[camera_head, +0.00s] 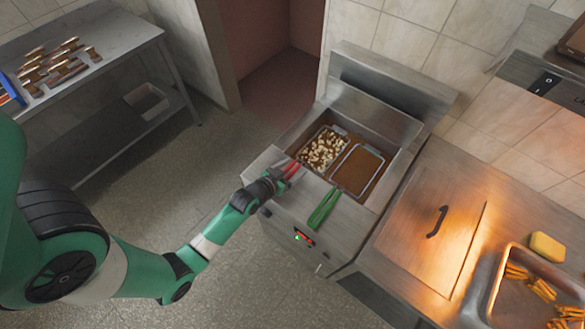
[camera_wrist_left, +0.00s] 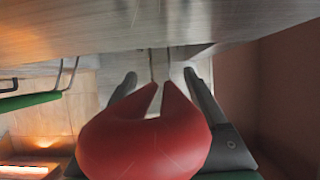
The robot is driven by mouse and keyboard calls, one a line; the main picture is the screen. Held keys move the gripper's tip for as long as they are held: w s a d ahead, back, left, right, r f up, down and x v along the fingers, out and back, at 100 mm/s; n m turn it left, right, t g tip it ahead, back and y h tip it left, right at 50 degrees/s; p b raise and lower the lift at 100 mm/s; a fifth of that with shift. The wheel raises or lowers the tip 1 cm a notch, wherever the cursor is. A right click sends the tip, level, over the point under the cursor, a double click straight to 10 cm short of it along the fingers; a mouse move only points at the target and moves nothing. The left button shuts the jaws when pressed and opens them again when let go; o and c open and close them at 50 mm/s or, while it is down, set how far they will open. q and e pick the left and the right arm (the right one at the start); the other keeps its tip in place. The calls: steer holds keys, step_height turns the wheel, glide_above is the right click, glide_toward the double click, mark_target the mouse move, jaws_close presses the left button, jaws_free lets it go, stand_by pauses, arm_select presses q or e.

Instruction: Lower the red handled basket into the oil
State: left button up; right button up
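The red handle (camera_head: 292,169) belongs to the left basket (camera_head: 323,149), which holds pale food pieces and sits in the fryer well (camera_head: 300,136) among brown oil. My left gripper (camera_head: 279,178) is at the outer end of this handle, over the fryer's front. In the left wrist view the red handle (camera_wrist_left: 145,145) fills the space between the two grey fingers and partly hides them; the fingers look shut on it. How deep the food lies in the oil is hard to tell. My right gripper is not in view.
A second basket (camera_head: 358,170) with a green handle (camera_head: 324,208) sits beside it, apparently empty. A steel counter (camera_head: 430,225) with a tray of fries (camera_head: 497,290) and a yellow sponge (camera_head: 547,248) is at right. A shelf table (camera_head: 105,40) stands at back left.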

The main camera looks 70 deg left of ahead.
arm_select(q)
steer(key=shift+s+f, duration=0.1)
steer(key=p+v, duration=0.1)
steer(key=v, duration=1)
steer(key=shift+s+r, duration=0.2)
steer(key=shift+r, duration=0.05)
steer(key=shift+d, duration=0.15)
